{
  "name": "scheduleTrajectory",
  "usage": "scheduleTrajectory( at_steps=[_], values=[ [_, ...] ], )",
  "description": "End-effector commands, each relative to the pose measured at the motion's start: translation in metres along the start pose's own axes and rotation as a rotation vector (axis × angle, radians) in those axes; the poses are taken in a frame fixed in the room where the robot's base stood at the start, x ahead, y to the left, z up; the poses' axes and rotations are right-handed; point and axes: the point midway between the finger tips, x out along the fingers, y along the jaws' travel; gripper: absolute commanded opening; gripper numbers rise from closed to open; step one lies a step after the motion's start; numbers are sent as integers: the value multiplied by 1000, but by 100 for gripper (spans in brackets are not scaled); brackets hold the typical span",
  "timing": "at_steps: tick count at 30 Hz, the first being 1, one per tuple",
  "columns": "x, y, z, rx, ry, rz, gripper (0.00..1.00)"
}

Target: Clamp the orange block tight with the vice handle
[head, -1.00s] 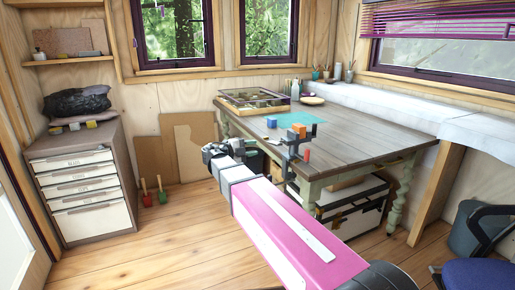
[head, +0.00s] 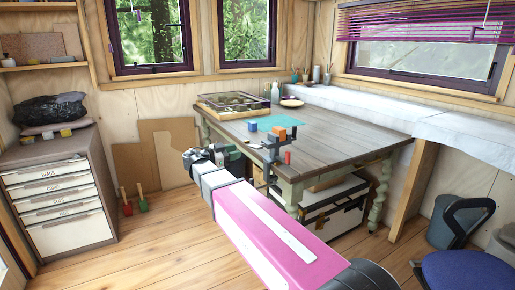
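The vice (head: 270,168) is a dark grey clamp on the near left edge of the wooden table (head: 335,140). The small orange block (head: 277,135) shows at the top of the vice, against its grey jaw; I cannot tell how tightly it sits. A red part (head: 288,157), which looks like the vice handle, stands out on the near side below the jaws. My gripper (head: 192,162) is left of the vice and apart from it, in front of the leaning boards. Its fingers are small and dark, and I cannot tell whether they are open.
A blue block (head: 252,127) and a green mat (head: 275,122) lie on the table. A display box (head: 232,106) stands behind them. Drawers (head: 62,205) stand at left, a blue chair (head: 465,268) at right. The floor (head: 165,250) at front left is clear.

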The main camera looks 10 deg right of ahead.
Motion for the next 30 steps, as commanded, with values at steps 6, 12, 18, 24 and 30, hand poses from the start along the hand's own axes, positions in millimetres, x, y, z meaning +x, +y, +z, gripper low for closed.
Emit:
scheduleTrajectory(
  at_steps=[6, 12, 18, 24, 30],
  values=[
    [2, 0, 0, -443, 0, 0, 38],
    [4, 1, 0, -852, 1, 0, 38],
    [6, 1, -1, -1261, 1, 0, 38],
    [8, 1, -1, -1663, 1, 1, 38],
    [9, 1, -1, -1958, 1, 1, 38]
  ],
)
